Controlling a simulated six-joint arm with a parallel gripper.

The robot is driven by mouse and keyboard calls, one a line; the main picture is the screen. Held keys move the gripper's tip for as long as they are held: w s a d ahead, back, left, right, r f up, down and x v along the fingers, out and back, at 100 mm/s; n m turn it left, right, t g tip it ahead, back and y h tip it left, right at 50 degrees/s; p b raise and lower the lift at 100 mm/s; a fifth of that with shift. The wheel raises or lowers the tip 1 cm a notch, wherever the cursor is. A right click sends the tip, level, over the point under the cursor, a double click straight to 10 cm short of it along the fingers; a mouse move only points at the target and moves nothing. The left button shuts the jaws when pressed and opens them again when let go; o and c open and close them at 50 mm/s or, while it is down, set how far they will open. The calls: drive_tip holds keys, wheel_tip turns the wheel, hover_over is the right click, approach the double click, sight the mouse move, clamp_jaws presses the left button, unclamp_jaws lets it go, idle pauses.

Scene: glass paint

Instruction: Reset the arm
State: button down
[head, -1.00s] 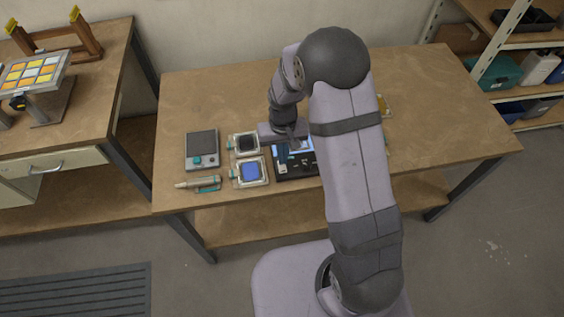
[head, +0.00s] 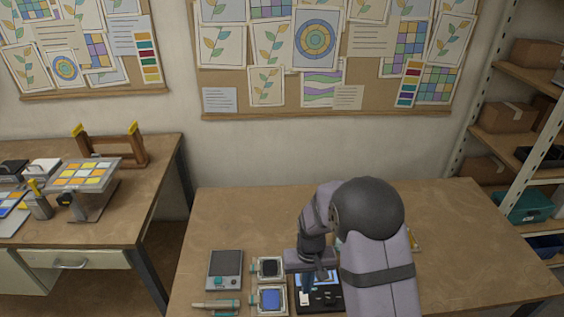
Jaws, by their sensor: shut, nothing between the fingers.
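My gripper (head: 319,276) is at the end of my grey-purple arm, shut and empty. It points down over a black tray (head: 318,304) near the front of the table (head: 470,240). The tray holds small blue and white pieces, partly hidden by my gripper and forearm. I cannot tell whether the fingertips touch anything there. My upper arm and its dark round elbow cover the table's middle right.
Left of the tray sit a black-filled dish (head: 269,267), a blue-filled dish (head: 269,299), a grey device (head: 225,267) and a pen-like tool (head: 214,306). A side bench (head: 130,215) stands left and shelves (head: 530,170) right. The table's back left and far right are clear.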

drive_tip(key=s+d+g, duration=0.2)
drive_tip(key=s+g, duration=0.1)
drive_tip(key=s, duration=1.1)
drive_tip(key=s+d+r, duration=0.2)
drive_tip(key=s+r, duration=0.5)
drive_tip(key=shift+w+d+r+t, duration=0.2)
drive_tip(key=shift+w+r+t, duration=0.35)
drive_tip(key=shift+r, duration=0.2)
drive_tip(key=shift+w+d+r+t, duration=0.15)
drive_tip(key=shift+w+r+t, duration=0.35)
drive_tip(key=shift+r, duration=0.3)
drive_tip(key=shift+w+d+r+t, duration=0.2)
drive_tip(key=shift+w+r+t, duration=0.35)
drive_tip(key=shift+r, duration=0.2)
